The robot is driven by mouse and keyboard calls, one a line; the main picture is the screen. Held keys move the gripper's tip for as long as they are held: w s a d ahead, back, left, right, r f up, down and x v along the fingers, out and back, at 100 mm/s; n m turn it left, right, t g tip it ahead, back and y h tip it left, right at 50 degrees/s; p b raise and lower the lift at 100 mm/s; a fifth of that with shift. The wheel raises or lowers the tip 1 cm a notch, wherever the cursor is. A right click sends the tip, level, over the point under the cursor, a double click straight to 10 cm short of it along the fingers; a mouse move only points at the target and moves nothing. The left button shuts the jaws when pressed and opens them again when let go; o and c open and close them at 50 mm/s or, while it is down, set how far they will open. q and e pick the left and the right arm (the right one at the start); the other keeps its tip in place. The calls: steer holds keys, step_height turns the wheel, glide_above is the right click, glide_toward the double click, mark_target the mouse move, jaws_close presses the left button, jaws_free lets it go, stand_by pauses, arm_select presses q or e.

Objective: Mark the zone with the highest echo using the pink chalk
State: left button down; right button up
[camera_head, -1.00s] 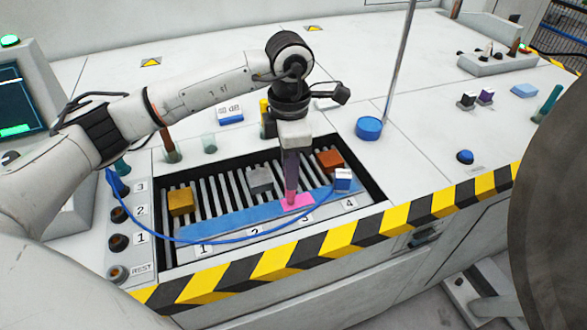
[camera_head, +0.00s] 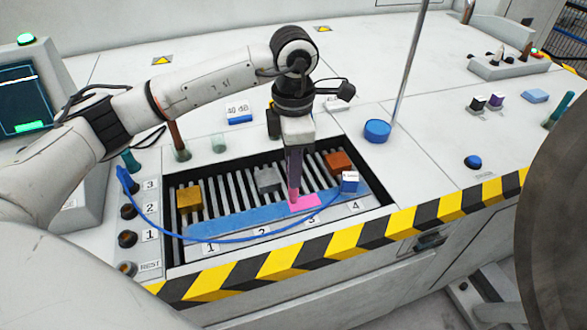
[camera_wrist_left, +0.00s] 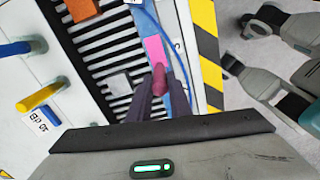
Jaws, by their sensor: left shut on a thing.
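My left gripper (camera_head: 294,190) points down and is shut on the pink chalk (camera_wrist_left: 160,78). The chalk's lower end is at the left part of a pink patch (camera_head: 307,202), which lies on the blue strip (camera_head: 232,219) above label 3. I cannot tell whether the chalk touches. The patch also shows just beyond the chalk in the left wrist view (camera_wrist_left: 154,48). Labels 1 to 4 run along the strip's front. A blue block with a white top (camera_head: 349,182) sits at the strip's right end, near label 4. My right gripper is out of view.
A blue cable (camera_head: 228,241) loops from the sockets at left to the block. A yellow block (camera_head: 189,199), a grey block (camera_head: 269,180) and an orange block (camera_head: 338,162) lie on the slatted tray. A thin upright pole (camera_head: 410,60) and a blue knob (camera_head: 377,129) stand at right.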

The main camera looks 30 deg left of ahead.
arm_select(q)
steer(key=shift+r+p, duration=1.55)
steer(key=shift+r, duration=1.15)
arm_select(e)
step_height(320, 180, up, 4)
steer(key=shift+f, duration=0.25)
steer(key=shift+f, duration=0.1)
arm_select(q)
steer(key=shift+s+m, duration=0.15)
steer(key=shift+m, duration=0.35)
steer(key=shift+s+d+m, duration=0.2)
steer(key=shift+s+m, duration=0.05)
steer(key=shift+m, duration=0.55)
steer(key=s+d+m, duration=0.1)
steer(key=s+m, duration=0.4)
steer(key=m, duration=0.6)
steer(key=s+d+m, duration=0.1)
steer(key=s+m, duration=0.3)
steer(key=m, duration=0.8)
steer(key=shift+s+d, duration=0.3)
steer(key=shift+s, duration=0.05)
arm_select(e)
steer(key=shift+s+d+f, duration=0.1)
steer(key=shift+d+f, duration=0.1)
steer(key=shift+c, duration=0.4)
